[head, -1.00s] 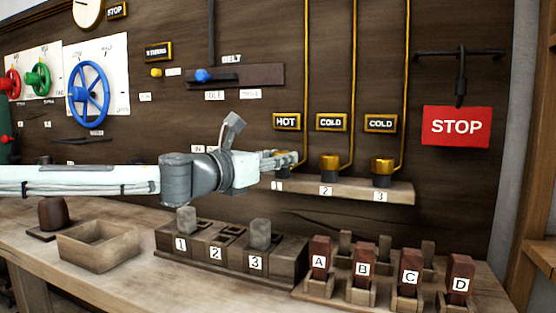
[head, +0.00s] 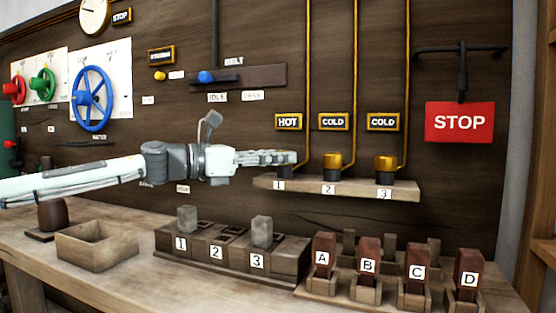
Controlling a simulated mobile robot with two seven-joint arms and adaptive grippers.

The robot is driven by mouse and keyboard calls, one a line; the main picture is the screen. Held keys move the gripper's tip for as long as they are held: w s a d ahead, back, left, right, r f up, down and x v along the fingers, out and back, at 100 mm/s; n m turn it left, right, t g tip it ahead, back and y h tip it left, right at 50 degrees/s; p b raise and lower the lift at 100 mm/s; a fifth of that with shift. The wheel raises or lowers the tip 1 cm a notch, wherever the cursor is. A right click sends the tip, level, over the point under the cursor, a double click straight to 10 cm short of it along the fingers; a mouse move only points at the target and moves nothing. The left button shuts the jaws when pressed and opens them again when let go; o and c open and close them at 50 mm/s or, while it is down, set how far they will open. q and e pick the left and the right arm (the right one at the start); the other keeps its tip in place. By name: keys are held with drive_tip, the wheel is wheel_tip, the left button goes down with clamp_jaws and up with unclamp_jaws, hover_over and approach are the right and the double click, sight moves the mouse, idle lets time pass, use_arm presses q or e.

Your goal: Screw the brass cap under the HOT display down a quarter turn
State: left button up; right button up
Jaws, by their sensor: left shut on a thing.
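The HOT display (head: 288,122) is a framed sign on the wall, above position 1 of a small wooden shelf (head: 350,188). My left gripper (head: 284,158) reaches in from the left, level with the top of the shelf, and is shut at position 1 under the HOT display. Its fingers hide most of the brass cap there, so the cap's angle cannot be told. A dark base shows just below the fingers. Brass caps on dark bases stand uncovered at position 2 (head: 332,161) and position 3 (head: 384,163), each under a COLD display. My right gripper is not in view.
Brass pipes (head: 308,60) run down the wall behind the caps. A red STOP sign (head: 459,122) hangs at right. Below the arm, the bench holds a wooden box (head: 97,247), a numbered block holder (head: 285,270) and lettered red blocks (head: 416,260).

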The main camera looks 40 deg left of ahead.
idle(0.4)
use_arm(q)
drive_tip(key=o, duration=1.2)
drive_tip(key=shift+s+r, duration=0.1)
drive_tip(key=shift+s, duration=0.05)
drive_tip(key=shift+v, duration=0.95)
drive_tip(key=v, duration=1)
drive_tip(key=shift+a, duration=0.2)
drive_tip(key=shift+w, duration=0.2)
